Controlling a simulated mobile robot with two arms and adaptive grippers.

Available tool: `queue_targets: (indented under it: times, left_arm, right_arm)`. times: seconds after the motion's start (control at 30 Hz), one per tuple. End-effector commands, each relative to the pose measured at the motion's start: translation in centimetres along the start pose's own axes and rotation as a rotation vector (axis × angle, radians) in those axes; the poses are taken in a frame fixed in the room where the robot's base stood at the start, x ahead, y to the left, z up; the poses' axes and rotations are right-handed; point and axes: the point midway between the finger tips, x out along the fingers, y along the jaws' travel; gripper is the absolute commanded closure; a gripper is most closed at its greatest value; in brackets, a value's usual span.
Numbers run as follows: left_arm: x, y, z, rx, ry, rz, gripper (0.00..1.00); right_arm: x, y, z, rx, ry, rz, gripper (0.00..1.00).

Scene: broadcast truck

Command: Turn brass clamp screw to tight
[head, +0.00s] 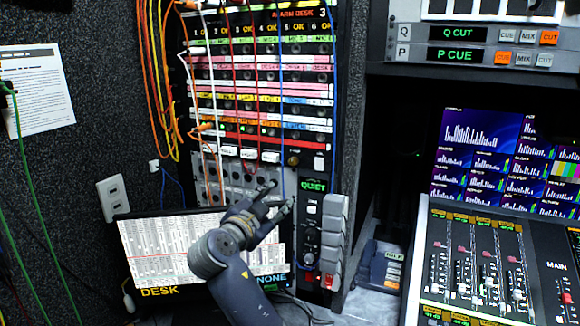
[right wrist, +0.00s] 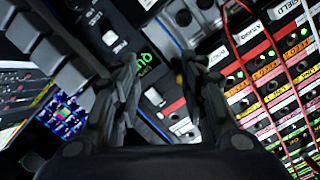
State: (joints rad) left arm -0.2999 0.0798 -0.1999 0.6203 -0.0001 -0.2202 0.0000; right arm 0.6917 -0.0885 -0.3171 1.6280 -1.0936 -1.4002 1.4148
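A small round brass-coloured knob, likely the brass clamp screw (head: 293,160), sits on the rack panel just above the green QUIET display in the head view. My right gripper (head: 282,192) reaches up from below, its fingertips a little below and left of the knob. In the right wrist view my right gripper (right wrist: 162,68) has its two fingers apart with nothing held between them. A small brass spot shows beside the right-hand finger there, mostly hidden by it. I cannot tell whether a finger touches it. My left gripper is not in view.
The QUIET display (head: 313,185) and grey switches (head: 335,235) lie right of the gripper. A patch panel (head: 262,85) with hanging cables is above. A DESK screen (head: 160,250) stands behind my arm. A mixing console (head: 480,265) is at the right.

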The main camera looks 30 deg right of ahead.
Motion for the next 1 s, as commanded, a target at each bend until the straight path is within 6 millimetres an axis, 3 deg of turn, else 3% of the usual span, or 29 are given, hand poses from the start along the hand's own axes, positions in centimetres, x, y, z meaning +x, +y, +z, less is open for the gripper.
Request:
queue_targets:
  times: [0.1,0.2,0.37,0.73,1.0]
  left_arm:
    - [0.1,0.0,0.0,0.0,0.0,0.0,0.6]
    - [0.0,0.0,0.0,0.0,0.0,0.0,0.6]
    - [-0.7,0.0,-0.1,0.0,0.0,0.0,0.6]
    - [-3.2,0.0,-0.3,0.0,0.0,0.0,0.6]
    - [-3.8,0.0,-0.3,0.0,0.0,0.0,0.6]
  right_arm:
    - [-0.4,-2.6,-3.1,0.093,0.077,-0.02,0.61]
    - [-0.5,-3.4,-4.2,0.125,0.104,-0.027,0.61]
    - [1.1,-3.6,-4.8,0.129,0.111,-0.026,0.61]
    - [7.8,-3.6,-5.5,0.126,0.109,-0.025,0.61]
    - [10.0,-3.6,-5.5,0.128,0.106,-0.028,0.61]
